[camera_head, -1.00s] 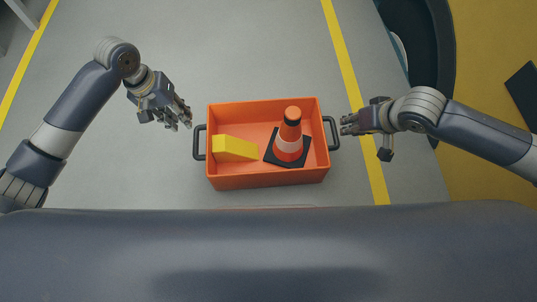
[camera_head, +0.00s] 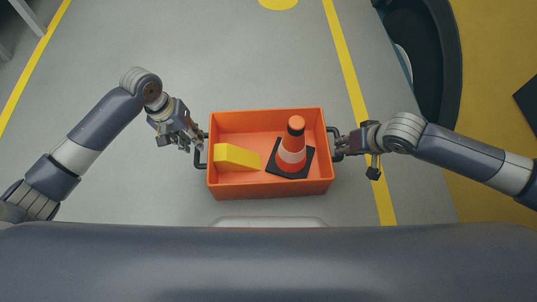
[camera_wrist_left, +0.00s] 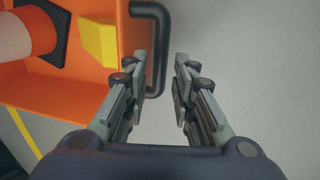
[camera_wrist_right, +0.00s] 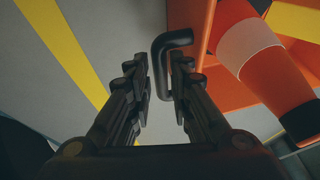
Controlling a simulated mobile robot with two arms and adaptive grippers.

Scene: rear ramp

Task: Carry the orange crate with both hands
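The orange crate (camera_head: 270,192) sits in the middle of the head view, with a dark handle at each end. A yellow block (camera_head: 237,158) and an orange-and-white cone (camera_head: 292,150) on a black base are inside it. My left gripper (camera_head: 199,140) is at the left handle (camera_head: 197,156). In the left wrist view its fingers (camera_wrist_left: 162,85) are open, and the handle (camera_wrist_left: 162,45) lies close to the left finger. My right gripper (camera_head: 340,146) is at the right handle. In the right wrist view its fingers (camera_wrist_right: 160,90) are open, with the handle (camera_wrist_right: 158,70) between them.
The grey floor (camera_head: 240,60) around the crate is clear. Yellow lines run along it at the left and right (camera_head: 347,65). A dark curved object (camera_head: 432,70) stands at the upper right, beside a yellow area (camera_head: 490,60).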

